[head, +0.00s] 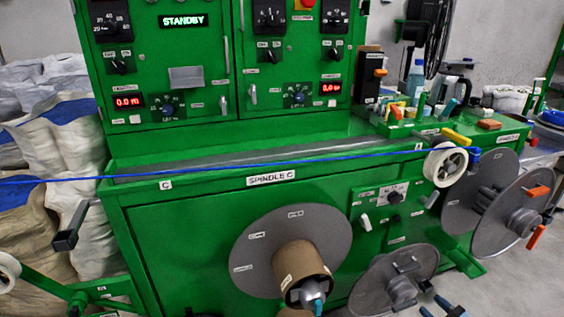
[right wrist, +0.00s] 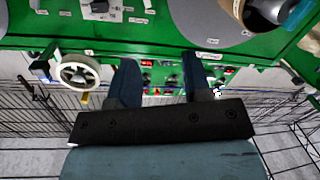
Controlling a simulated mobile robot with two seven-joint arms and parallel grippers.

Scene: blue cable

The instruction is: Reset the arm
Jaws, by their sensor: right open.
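The blue cable (head: 250,163) stretches across the front of the green machine in the head view. It runs from the left edge to the white pulley (head: 445,164) at the right. My right gripper (head: 434,304) shows only at the bottom edge of the head view, low in front of the lower reel discs. In the right wrist view its two dark fingers (right wrist: 158,80) stand apart with nothing between them, so it is open and empty. It is well below the cable and apart from it. My left gripper is not in view.
The green machine (head: 185,230) fills the middle, its display reading STANDBY. A large grey spindle disc (head: 265,240) and smaller discs (head: 368,292) stick out in front. White sacks (head: 60,140) stand at the left. Tools and a bottle (head: 415,78) crowd the right ledge.

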